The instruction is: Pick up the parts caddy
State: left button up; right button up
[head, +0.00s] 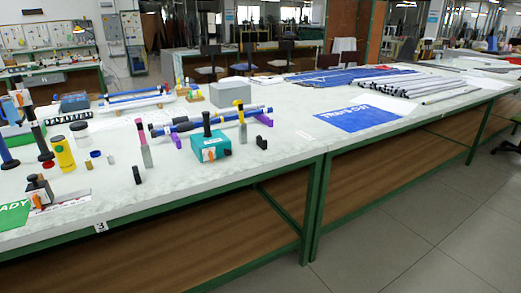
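A teal box (211,148) with an orange and white label stands on the near white table, close to its front edge and right of the middle. A dark upright handle (206,121) rises from its top. It looks like the parts caddy, but I cannot read its label. A smaller dark block (38,188) with an orange patch and a knob sits at the table's left front. Neither of my grippers shows in the head view.
A pink-topped grey tool (143,146) stands just left of the teal box, and blue rods (225,119) lie behind it. A yellow jar (63,153) stands further left. Grey rods (420,86) lie at the right.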

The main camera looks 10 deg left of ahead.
aim_at(209, 138)
jog(key=z, duration=0.4)
jog(key=i, duration=1.05)
jog(key=u, duration=0.75)
jog(key=i, duration=0.8)
jog(key=z, duration=0.05)
jog(key=k, duration=0.75)
jog(key=u, duration=0.85)
jog(key=i, duration=0.55)
jog(key=u, duration=0.05)
